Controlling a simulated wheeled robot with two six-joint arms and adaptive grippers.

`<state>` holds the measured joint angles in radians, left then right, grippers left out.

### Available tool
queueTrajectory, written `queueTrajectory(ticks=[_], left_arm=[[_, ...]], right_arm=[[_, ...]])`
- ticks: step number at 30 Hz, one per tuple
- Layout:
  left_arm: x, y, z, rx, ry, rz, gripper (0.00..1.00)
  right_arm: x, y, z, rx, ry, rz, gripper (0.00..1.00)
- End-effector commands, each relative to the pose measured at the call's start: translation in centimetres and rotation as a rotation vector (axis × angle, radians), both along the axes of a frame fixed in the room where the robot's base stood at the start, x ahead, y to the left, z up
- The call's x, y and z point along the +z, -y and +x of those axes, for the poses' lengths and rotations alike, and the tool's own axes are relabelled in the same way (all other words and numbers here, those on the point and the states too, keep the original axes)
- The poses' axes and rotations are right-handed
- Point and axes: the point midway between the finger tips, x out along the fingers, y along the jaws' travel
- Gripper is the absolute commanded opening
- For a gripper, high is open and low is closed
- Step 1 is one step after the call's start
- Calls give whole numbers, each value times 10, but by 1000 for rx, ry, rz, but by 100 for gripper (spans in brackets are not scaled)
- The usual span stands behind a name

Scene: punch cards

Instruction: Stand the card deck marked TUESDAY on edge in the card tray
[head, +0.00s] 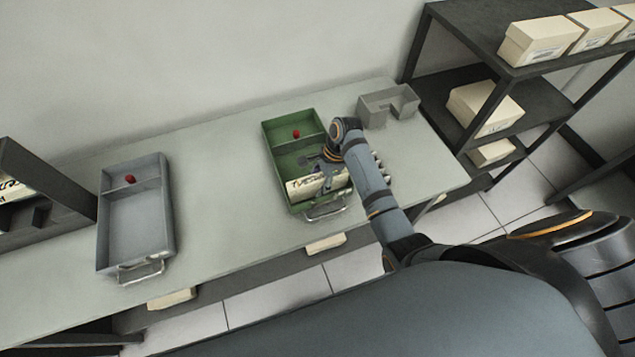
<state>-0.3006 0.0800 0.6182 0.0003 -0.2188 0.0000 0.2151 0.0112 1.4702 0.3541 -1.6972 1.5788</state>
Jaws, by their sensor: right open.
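A cream card deck (305,188) with dark handwriting that looks like TUESDAY stands on edge, or nearly so, at the handle end of the green tray (268,146). Its lettered face shows; its right part is partly hidden. My right gripper (319,175) reaches down into the tray just behind the deck's top edge. It is open; I cannot tell whether a finger touches the deck. My left gripper is not in view.
A grey tray (169,215) with a red knob (129,179) stands at left. A grey holder (391,105) stands at the back right. A dark shelf (480,41) holds several cream boxes. The bench between the trays is clear.

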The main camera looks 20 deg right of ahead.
Motion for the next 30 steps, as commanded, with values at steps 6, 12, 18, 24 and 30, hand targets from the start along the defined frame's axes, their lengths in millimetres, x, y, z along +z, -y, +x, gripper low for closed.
queueTrajectory(ticks=[6,12,18,24,30], left_arm=[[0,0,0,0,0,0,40],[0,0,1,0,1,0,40],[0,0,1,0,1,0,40],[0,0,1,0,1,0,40],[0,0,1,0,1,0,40]], right_arm=[[36,13,3,0,6,-3,54],[82,30,4,0,6,-3,54],[108,38,4,0,4,-1,54],[113,40,3,1,1,-1,54],[113,40,3,0,2,0,54]])
